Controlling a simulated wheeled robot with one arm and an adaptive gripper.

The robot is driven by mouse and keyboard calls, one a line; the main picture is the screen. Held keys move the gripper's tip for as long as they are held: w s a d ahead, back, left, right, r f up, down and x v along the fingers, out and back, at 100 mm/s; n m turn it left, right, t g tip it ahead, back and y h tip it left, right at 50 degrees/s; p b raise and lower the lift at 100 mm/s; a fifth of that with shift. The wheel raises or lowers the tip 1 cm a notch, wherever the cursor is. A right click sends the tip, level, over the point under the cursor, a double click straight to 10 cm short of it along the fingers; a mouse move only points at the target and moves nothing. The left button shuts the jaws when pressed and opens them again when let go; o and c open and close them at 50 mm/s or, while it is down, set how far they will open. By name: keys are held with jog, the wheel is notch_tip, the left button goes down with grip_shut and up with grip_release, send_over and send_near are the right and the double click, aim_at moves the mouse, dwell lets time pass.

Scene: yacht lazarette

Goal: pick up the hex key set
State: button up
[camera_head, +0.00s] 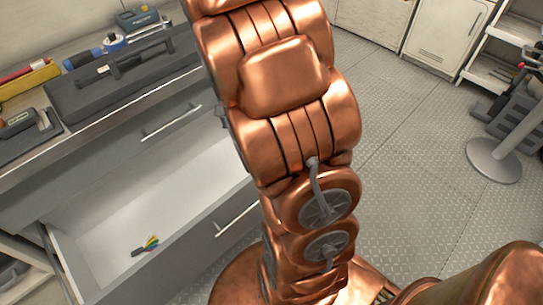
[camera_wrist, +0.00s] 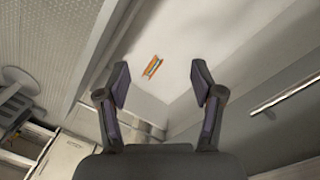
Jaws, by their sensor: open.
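The hex key set (camera_head: 147,245) is a small dark holder with rainbow-coloured keys. It lies on the pale floor of the open drawer (camera_head: 95,222) in the head view. In the wrist view the hex key set (camera_wrist: 152,66) shows as a small orange and teal item, between the fingers in the picture and beyond their tips. My gripper (camera_wrist: 160,82) is open and empty, apart from the set. In the head view my copper arm fills the middle and the gripper does not show.
A grey workbench top holds a dark toolbox (camera_head: 122,75), a yellow tray (camera_head: 28,80) and a blue tool (camera_head: 84,57). The drawer front has a handle (camera_head: 238,217). A round-based stand (camera_head: 493,160) is at right. The patterned metal floor between is clear.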

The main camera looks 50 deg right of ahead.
jog(key=w+d+f+m+b, duration=0.2)
jog(key=d+f, duration=0.4)
jog(key=f, duration=0.3)
jog(key=w+d+f+m+b, duration=0.2)
jog(key=w+d+f+b, duration=0.1)
jog(key=d+f+b, duration=0.2)
jog(key=w+d+f+m+b, duration=0.2)
jog(key=d+f+b, duration=0.1)
jog(key=d+f, duration=0.6)
jog(key=shift+w+f+m+t, duration=0.15)
jog(key=shift+f+t, duration=0.05)
jog(key=shift+f, duration=0.75)
jog(key=shift+w+f+m+t, duration=0.15)
jog(key=shift+f+t, duration=0.05)
jog(key=shift+f, duration=0.7)
jog(key=shift+d+f, duration=0.15)
jog(key=shift+f, duration=0.55)
jog(key=shift+w+f+b, duration=0.15)
jog(key=shift+f+b, duration=0.65)
jog(key=shift+f, duration=2.75)
grip_shut()
